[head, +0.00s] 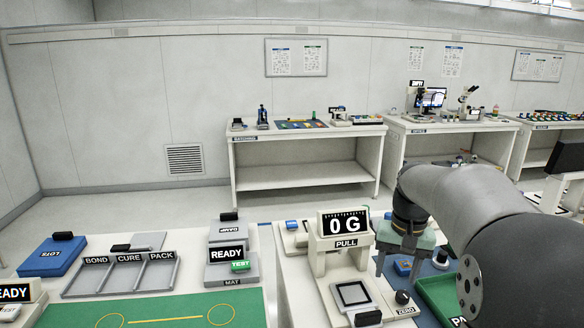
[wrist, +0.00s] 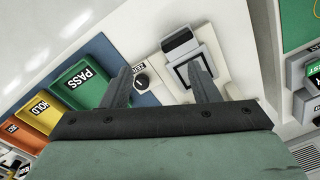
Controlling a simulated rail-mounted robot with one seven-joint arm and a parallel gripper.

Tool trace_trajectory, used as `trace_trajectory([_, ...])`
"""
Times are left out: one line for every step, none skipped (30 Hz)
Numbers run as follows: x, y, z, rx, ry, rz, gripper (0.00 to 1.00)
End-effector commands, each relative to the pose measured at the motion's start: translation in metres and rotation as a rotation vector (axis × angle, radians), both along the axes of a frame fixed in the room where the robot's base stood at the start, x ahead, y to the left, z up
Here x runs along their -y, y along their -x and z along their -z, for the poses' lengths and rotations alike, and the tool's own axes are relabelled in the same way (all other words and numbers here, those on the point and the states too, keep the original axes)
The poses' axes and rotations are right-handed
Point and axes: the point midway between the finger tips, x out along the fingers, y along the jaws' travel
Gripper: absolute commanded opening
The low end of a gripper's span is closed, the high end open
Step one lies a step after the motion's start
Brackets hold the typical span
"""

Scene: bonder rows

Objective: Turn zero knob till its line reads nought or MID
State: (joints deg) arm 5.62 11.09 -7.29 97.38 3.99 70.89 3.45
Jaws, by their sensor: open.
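The zero knob (head: 402,297) is a small dark round knob on the pale base of the pull tester (head: 345,262), beside a ZERO label. The tester's display (head: 345,222) reads 0 G above the word PULL. In the wrist view the knob (wrist: 141,81) shows between my fingers, nearer the left one. I see no contact with the knob.
A square-framed plate (head: 353,294) and a dark-topped block (head: 368,317) sit left of the knob. A green PASS bin (wrist: 84,86) stands on the other side, with yellow HOLD (wrist: 41,110) and orange bins beyond. A READY unit (head: 229,256) stands on the left bench.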

Motion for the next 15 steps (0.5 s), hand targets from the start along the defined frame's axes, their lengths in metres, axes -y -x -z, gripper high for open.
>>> trace_trajectory([-0.020,0.033,0.004,0.005,-0.003,-0.045,0.55])
trace_trajectory([-0.031,0.050,0.009,0.007,-0.003,-0.071,0.55])
trace_trajectory([-0.043,0.075,0.017,0.011,-0.003,-0.104,0.55])
trace_trajectory([-0.052,0.093,0.023,0.011,-0.001,-0.130,0.55])
trace_trajectory([-0.060,0.111,0.030,0.014,0.002,-0.155,0.55])
trace_trajectory([-0.069,0.134,0.039,0.016,0.006,-0.187,0.55])
trace_trajectory([-0.075,0.150,0.047,0.018,0.010,-0.210,0.55])
trace_trajectory([-0.080,0.165,0.054,0.019,0.014,-0.231,0.55])
trace_trajectory([-0.085,0.184,0.063,0.021,0.019,-0.254,0.55])
trace_trajectory([-0.087,0.195,0.069,0.022,0.022,-0.269,0.55])
trace_trajectory([-0.090,0.206,0.075,0.021,0.025,-0.283,0.55])
trace_trajectory([-0.092,0.217,0.081,0.023,0.029,-0.299,0.55])
trace_trajectory([-0.093,0.224,0.085,0.022,0.032,-0.308,0.55])
trace_trajectory([-0.094,0.229,0.088,0.022,0.034,-0.316,0.55])
trace_trajectory([-0.095,0.235,0.092,0.024,0.037,-0.323,0.55])
